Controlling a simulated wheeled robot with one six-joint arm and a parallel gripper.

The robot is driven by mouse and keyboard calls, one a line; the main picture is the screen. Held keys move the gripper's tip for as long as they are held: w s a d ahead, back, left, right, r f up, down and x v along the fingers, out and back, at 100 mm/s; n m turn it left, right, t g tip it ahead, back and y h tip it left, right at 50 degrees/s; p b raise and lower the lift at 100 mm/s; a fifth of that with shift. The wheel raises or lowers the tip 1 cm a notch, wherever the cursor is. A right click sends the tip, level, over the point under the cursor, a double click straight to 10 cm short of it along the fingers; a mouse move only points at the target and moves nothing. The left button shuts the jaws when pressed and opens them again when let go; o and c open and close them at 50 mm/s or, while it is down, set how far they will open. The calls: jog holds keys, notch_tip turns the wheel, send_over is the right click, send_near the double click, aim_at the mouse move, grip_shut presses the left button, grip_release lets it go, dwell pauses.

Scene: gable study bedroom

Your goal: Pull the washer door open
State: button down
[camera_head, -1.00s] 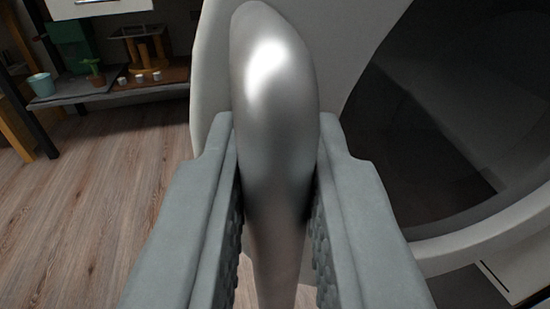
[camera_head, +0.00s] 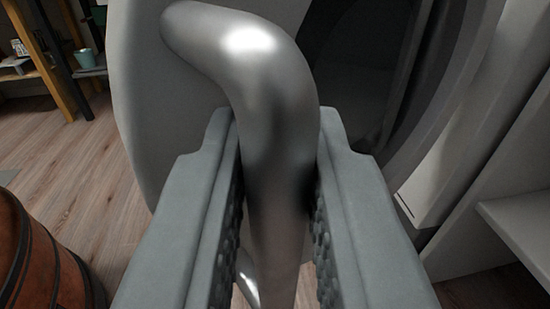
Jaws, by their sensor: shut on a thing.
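My gripper (camera_head: 278,190) is shut on the shiny metal handle (camera_head: 255,75) of the washer door, with one finger on each side of it. The handle bends at its top toward the left and joins the pale door (camera_head: 155,110). The door stands ajar, swung out from the washer body (camera_head: 490,110). Dark round glass (camera_head: 350,60) shows behind the handle at the upper right. The lower end of the handle is partly hidden between my fingers.
A brown-red barrel-like thing (camera_head: 40,260) stands on the wooden floor (camera_head: 80,170) at the lower left. A shelf stand with a light-blue pot (camera_head: 86,58) is at the upper left. A pale shelf (camera_head: 520,225) is at the right. Floor at left between them is clear.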

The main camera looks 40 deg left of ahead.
jog(key=shift+w+d, duration=0.1)
jog(key=shift+d, duration=0.15)
jog(key=c, duration=1.4)
grip_release()
jog(key=shift+w+a, duration=0.1)
jog(key=shift+c, duration=0.2)
jog(key=v, duration=1.7)
jog(key=shift+d, duration=0.3)
